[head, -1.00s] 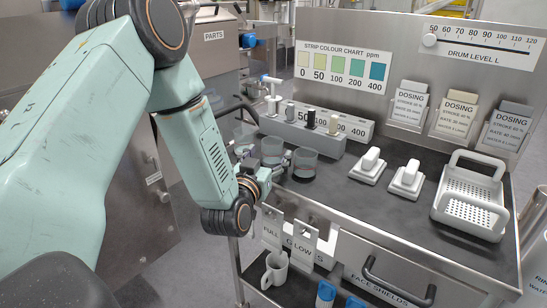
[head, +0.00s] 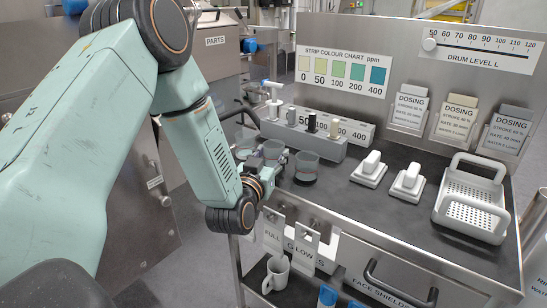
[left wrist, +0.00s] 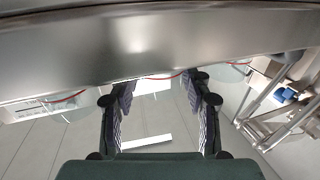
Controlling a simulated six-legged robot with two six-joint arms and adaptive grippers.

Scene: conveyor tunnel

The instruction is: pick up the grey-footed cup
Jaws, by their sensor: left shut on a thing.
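Clear, tinted cups stand in a row at the cart's left end. The right cup (head: 307,166) stands apart from my gripper. The middle cup (head: 272,150) is at the jaws of my left gripper (head: 266,172), and the left cup (head: 245,146) is partly behind my arm. In the left wrist view, the fingers of my left gripper (left wrist: 160,82) are on either side of the middle cup, whose red line (left wrist: 160,77) shows between them. They are shut on it. My right gripper is not in view.
A grey block with sample bottles (head: 305,133) stands just behind the cups. White-handled pads (head: 370,170) and a white perforated basket (head: 470,205) are to the right. A white mug (head: 276,272) is on the lower shelf. The dark top's front middle is clear.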

